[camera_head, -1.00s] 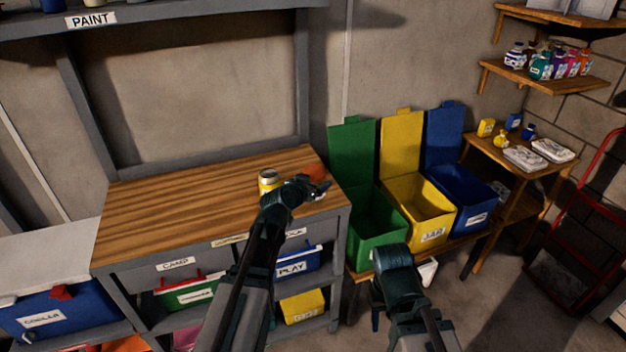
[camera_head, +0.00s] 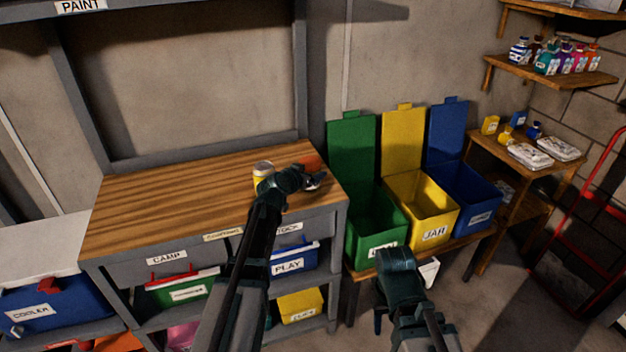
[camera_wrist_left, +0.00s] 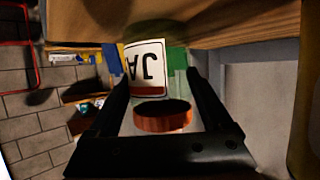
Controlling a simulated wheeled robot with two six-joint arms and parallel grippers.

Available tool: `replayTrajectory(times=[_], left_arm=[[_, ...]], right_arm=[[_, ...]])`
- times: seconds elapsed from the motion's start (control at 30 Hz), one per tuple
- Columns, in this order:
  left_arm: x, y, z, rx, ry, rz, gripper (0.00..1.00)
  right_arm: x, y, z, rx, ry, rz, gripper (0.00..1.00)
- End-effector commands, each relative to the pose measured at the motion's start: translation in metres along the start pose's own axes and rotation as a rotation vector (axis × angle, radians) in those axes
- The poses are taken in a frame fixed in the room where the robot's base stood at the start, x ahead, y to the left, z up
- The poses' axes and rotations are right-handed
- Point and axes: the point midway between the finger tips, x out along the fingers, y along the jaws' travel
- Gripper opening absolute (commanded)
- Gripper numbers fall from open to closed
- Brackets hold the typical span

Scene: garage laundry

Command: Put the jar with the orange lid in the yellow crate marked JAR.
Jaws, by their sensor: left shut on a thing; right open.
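The jar's orange lid (camera_head: 310,162) shows just past my left gripper (camera_head: 314,182) at the right end of the workbench. In the left wrist view the jar's white label (camera_wrist_left: 146,65) with black letters and its orange lid (camera_wrist_left: 162,117) sit between the two fingers of my left gripper (camera_wrist_left: 157,92). It is shut on the jar. Whether the jar touches the bench is hidden by the gripper. The yellow crate marked JAR (camera_head: 434,233) stands open between a green and a blue crate. My right gripper (camera_head: 386,300) is open and empty in front of the crates.
A yellow can (camera_head: 263,170) stands on the workbench (camera_head: 170,205), just left of my left gripper. The green crate (camera_head: 376,246) lies between the bench and the yellow crate; the blue crate (camera_head: 480,217) is to the right. Raised lids stand behind all three crates.

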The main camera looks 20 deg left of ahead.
Motion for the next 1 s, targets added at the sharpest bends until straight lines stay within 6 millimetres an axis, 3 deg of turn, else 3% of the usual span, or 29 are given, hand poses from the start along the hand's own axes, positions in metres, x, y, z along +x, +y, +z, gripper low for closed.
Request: replayTrajectory(times=[0.4, 0.43, 0.5, 0.83, 1.0], left_arm=[[0.002, -0.001, 0.006, 0.0, 0.001, 0.0, 0.19], [0.002, -0.001, 0.004, 0.0, 0.0, 0.0, 0.89], [0.001, -0.001, 0.004, 0.0, 0.0, 0.0, 1.0], [-0.002, -0.001, -0.001, 0.0, 0.0, 0.0, 1.0], [-0.035, 0.0, -0.001, -0.001, 0.0, -0.002, 1.0]], right_arm=[[0.006, -0.001, 0.0, 0.0, 0.0, 0.0, 0.5], [0.005, -0.001, 0.0, 0.0, 0.0, 0.0, 0.5], [0.004, 0.0, 0.0, 0.0, 0.0, 0.0, 0.5], [-0.002, 0.0, 0.0, 0.0, 0.0, 0.0, 0.5], [-0.014, 0.001, 0.001, 0.0, 0.0, 0.0, 0.5]])
